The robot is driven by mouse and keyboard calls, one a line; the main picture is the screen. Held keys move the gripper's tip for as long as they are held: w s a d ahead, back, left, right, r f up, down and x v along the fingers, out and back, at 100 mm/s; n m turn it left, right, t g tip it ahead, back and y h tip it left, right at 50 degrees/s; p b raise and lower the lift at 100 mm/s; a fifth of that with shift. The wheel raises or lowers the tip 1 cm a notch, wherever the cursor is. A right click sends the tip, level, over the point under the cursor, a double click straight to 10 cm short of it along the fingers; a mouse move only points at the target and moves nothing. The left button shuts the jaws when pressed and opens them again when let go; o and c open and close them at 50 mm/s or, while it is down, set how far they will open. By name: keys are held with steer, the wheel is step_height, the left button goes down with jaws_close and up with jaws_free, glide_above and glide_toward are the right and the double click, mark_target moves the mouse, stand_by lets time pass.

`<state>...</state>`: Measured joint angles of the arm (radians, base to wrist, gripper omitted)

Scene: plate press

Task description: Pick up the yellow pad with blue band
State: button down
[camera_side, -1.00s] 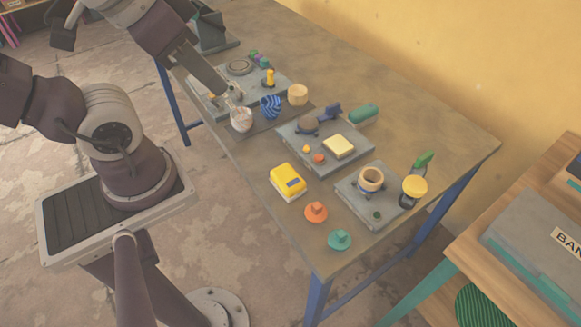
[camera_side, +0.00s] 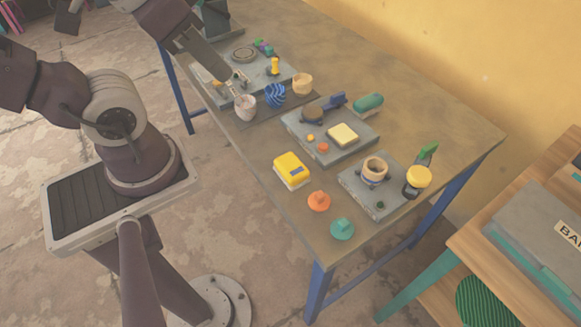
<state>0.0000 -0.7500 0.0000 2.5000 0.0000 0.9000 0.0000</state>
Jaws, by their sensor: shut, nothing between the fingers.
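The yellow pad with a blue band (camera_side: 291,168) lies on the bare table top near its front edge, in the middle of the view. It has a pale lower layer, and the small blue band is on its upper face. My gripper (camera_side: 236,86) is shut and empty over the far left grey plate (camera_side: 270,72). It is well to the left of and beyond the pad, not touching it. The fingertips are small and hard to make out against the plate.
A white cup (camera_side: 245,108), a blue striped cup (camera_side: 276,95) and a tan cup (camera_side: 303,83) stand between gripper and pad. Orange (camera_side: 319,202) and teal (camera_side: 342,229) knobs lie right of the pad. Grey plates with parts (camera_side: 358,149) (camera_side: 385,206) sit behind.

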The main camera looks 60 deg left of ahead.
steer(key=shift+c, duration=2.4)
jaws_free()
steer(key=m+g, duration=0.6)
steer(key=m, duration=1.2)
glide_above(292, 165)
steer(key=f, duration=2.5)
steer(key=shift+w+a, duration=0.3)
steer(key=f, duration=0.7)
steer(key=shift+s+d, duration=0.25)
steer(key=shift+s, duration=0.05)
